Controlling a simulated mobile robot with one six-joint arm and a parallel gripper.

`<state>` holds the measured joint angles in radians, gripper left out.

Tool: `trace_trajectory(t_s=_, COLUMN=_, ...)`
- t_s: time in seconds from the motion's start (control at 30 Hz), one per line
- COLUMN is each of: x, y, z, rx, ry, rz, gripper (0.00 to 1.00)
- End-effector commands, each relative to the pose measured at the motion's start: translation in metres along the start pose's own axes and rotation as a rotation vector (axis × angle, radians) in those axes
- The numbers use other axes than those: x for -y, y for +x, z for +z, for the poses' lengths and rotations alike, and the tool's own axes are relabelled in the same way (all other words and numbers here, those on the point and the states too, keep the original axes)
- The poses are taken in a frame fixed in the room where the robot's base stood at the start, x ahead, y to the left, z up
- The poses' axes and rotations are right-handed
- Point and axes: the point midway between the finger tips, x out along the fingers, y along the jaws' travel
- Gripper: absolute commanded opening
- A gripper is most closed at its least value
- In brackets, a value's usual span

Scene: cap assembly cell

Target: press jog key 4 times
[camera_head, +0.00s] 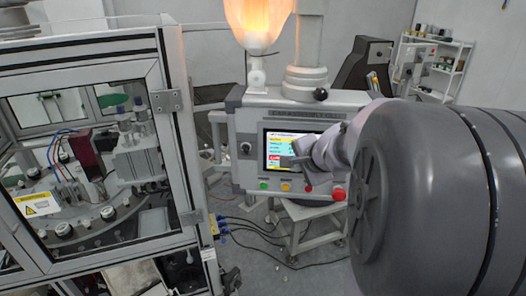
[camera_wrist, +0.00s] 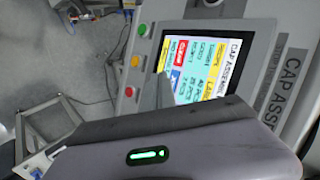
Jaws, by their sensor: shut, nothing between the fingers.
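The grey control panel (camera_head: 245,120) carries a lit touchscreen (camera_head: 272,143) with yellow, white, cyan and red fields. The screen also shows tilted in the wrist view (camera_wrist: 212,50), with a red key and a blue key along its near left part. I cannot tell which key is jog; labels are too small to read surely. My gripper (camera_head: 288,161) is shut and empty, in front of the screen's lower right. In the wrist view its fingertips (camera_wrist: 157,88) overlap the screen's lower left corner, partly hiding it. Contact with the screen cannot be told.
Below the screen sit green (camera_head: 263,186), yellow (camera_head: 286,187) and red (camera_head: 309,190) buttons, plus a larger red one (camera_head: 339,194). A glazed machine cell (camera_head: 175,110) stands at left. Cables lie on the floor.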

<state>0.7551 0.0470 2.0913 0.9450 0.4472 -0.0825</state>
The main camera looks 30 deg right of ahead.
Motion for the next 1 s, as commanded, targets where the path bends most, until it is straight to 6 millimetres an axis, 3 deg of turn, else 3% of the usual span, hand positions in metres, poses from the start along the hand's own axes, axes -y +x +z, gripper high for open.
trace_trajectory(t_s=1.0, x=0.0043, y=0.0063, z=-0.0043, rx=0.000, ry=0.001, rz=0.000, gripper=0.00)
